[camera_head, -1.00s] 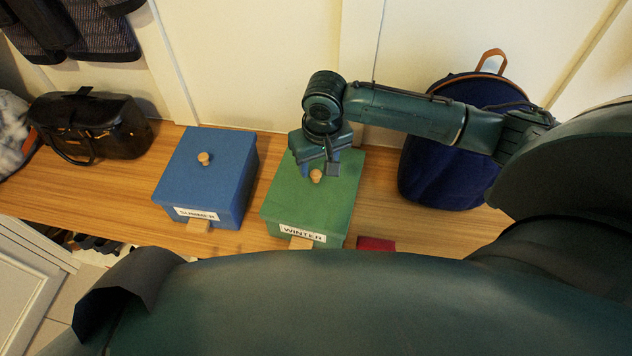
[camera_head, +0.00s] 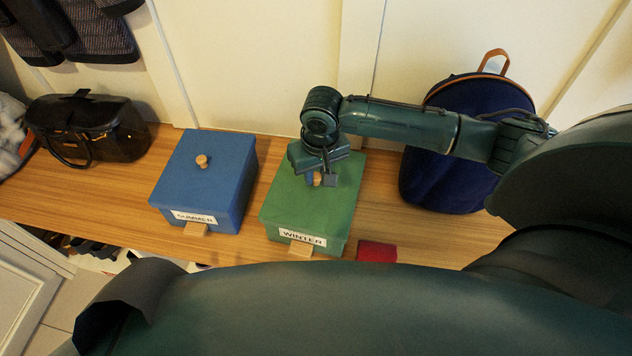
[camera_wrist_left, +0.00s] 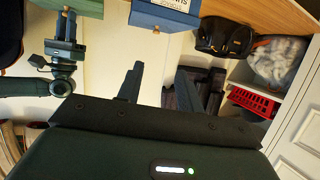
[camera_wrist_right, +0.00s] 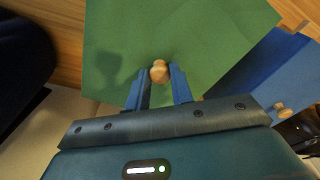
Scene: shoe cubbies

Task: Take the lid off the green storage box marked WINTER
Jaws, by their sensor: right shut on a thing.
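The green storage box marked WINTER (camera_head: 312,215) stands on the wooden bench with its flat lid (camera_head: 285,195) on. A round wooden knob (camera_wrist_right: 159,72) sits on the lid. My right gripper (camera_head: 317,180) is over the lid from above, and its blue fingers are shut on the knob, one on each side. The right wrist view shows the fingers (camera_wrist_right: 160,80) around the knob close to the lid. My left gripper (camera_wrist_left: 158,80) shows in the left wrist view with its fingers apart and nothing between them. It is away from the box.
A blue box marked SUMMER (camera_head: 205,175) stands left of the green one with a gap between. A dark blue backpack (camera_head: 450,170) stands to the right. A red item (camera_head: 377,252) lies at the bench's front edge. A black handbag (camera_head: 88,128) sits at the left.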

